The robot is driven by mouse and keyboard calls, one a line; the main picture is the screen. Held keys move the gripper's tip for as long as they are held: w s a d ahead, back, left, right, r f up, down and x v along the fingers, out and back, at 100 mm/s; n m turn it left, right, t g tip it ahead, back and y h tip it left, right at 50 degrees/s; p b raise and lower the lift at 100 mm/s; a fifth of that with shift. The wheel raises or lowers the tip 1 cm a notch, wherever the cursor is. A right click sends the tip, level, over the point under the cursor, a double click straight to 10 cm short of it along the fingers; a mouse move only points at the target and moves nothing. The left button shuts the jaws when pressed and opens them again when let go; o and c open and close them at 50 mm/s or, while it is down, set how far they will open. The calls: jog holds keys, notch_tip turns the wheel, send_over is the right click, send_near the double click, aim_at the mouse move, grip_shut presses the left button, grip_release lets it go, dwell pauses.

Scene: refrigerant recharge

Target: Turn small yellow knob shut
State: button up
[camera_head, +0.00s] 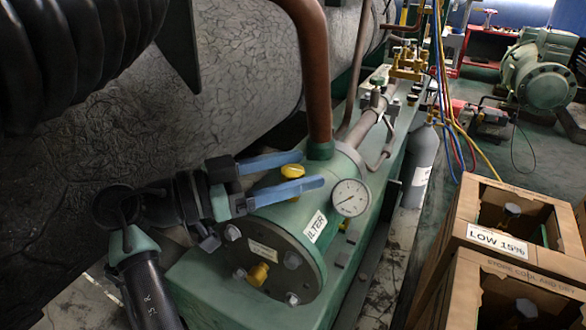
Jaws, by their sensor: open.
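A small yellow knob (293,171) stands on top of the green filter housing (285,228), beside the brown pipe. My gripper (311,169) reaches in from the left with its two blue fingers spread apart. In the picture the knob shows between the fingers, one behind it and one in front. The near finger hides the lower part of the knob and its stem. I cannot tell whether either finger touches it.
A pressure gauge (350,198) sits just right of the fingers. A brown pipe (313,75) rises close behind them. A brass fitting (258,273) is on the housing's end plate. Cardboard boxes (460,235) stand at right, and a grey cylinder (423,160) and coloured hoses stand farther back.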

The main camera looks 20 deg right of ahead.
aim_at(293, 169)
notch_tip(293, 169, up, 10)
jog(key=p, duration=0.6)
